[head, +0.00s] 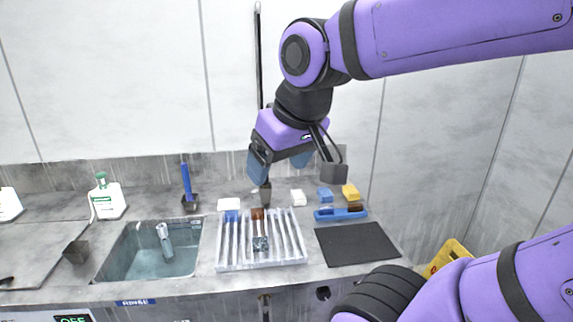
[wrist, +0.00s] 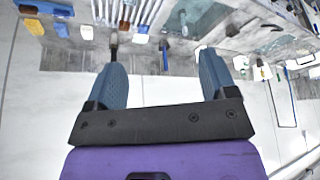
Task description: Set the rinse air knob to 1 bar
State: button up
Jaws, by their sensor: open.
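No knob that I can make out for certain as the rinse air knob is in view. In the head view a RINSE label (head: 135,302) is on the counter's front edge below the sink, and a display reading OFF (head: 73,319) is cut by the bottom edge. A dark round part (head: 323,293) is on the counter front, too small to identify. My gripper (head: 280,166) is open and empty above the back of the counter, behind the ribbed tray. In the wrist view my gripper (wrist: 160,56) has its two blue fingers wide apart, with nothing between them.
The sink (head: 112,262) holds a grey nozzle-like item (head: 165,240). A ribbed tray (head: 296,262), a black mat (head: 357,245), a blue brush (head: 187,182), sponges (head: 350,193) and a white bottle (head: 107,198) are on the counter. A yellow object (head: 447,255) stands at right.

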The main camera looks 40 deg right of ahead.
aim_at(324, 294)
jog(key=z, duration=1)
